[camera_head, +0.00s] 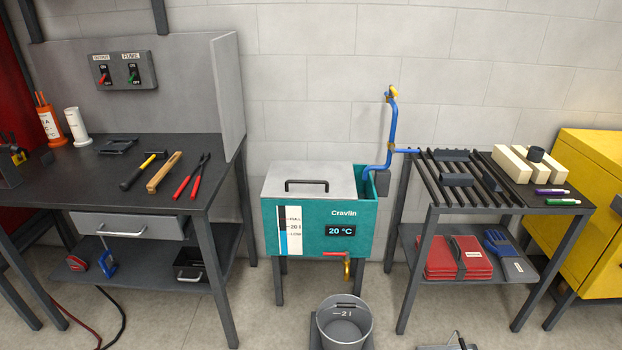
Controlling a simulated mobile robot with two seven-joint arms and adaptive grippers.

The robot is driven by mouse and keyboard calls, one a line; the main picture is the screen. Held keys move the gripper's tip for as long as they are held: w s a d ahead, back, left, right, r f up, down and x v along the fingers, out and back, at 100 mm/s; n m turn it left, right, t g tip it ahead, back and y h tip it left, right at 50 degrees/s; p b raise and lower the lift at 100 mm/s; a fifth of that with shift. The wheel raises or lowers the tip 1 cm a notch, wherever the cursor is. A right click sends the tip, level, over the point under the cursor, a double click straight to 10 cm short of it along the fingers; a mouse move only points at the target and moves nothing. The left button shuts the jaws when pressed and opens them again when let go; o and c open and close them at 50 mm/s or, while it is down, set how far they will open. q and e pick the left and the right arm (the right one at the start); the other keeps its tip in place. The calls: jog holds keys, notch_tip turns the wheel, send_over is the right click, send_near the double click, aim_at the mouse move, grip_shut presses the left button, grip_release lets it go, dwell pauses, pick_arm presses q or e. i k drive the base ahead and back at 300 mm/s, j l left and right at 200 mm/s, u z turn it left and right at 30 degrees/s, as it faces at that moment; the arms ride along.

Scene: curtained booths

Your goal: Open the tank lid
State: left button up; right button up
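The teal tank (349,244) labelled "Cravlin" stands on legs against the wall between two tables. Its display reads 20 °C and a level gauge (290,230) is on its front left. A grey lid (335,179) with a dark handle (307,183) covers most of the top. A narrow gap shows at the lid's right, beside the blue pipe (389,130). Neither of my grippers is in view.
A grey bucket (344,325) stands on the floor below the tank's brass tap (347,267). The dark workbench (100,185) with tools is at left. A slatted table (430,190) is at right. A yellow cabinet (590,170) stands far right.

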aim_at(310, 172)
jog(key=i+j+z, duration=0.25)
jog(key=i+j, duration=0.4)
jog(key=i, duration=0.15)
